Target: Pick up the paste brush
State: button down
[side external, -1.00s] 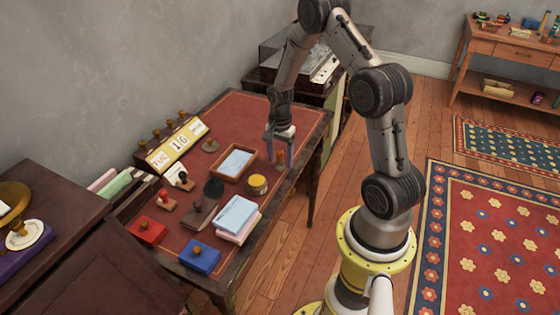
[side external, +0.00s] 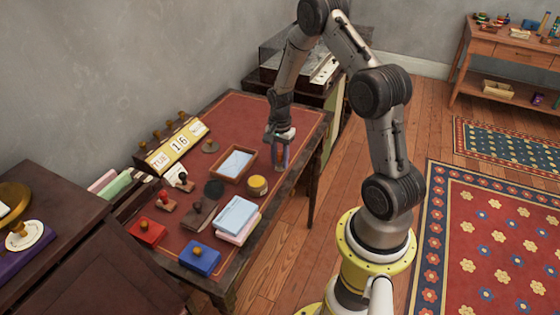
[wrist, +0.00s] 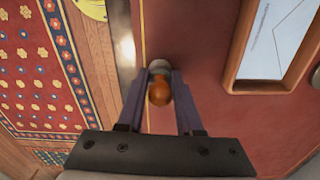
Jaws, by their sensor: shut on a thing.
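The paste brush, as I take it, is a small upright piece with a rounded orange-brown wooden handle (wrist: 159,93) and a pale end beyond it in the wrist view. My gripper (wrist: 160,76) is shut on it, with a purple-grey finger on each side. In the side view my gripper (side external: 277,160) points down at the right edge of the desk's red top, and the fingers mostly hide the brush. Whether its lower end touches the desk cannot be told.
Left of my gripper lies a wooden tray (side external: 219,164) with pale paper. A yellow-topped round pot (side external: 257,184) stands nearer the camera. Stamps, a blue box (side external: 200,257), a red box (side external: 147,232) and a calendar (side external: 180,143) fill the near left. The desk's far part is clear.

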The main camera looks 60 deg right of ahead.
jog(key=shift+r, duration=0.6)
notch_tip(320, 180, up, 2)
jog(key=shift+r, duration=0.15)
jog(key=s+a+r, duration=0.8)
jog(key=s+r, duration=0.1)
jog(key=s, duration=0.2)
jog(key=shift+s+r, duration=0.25)
jog(key=shift+s, duration=0.05)
dwell(1.0)
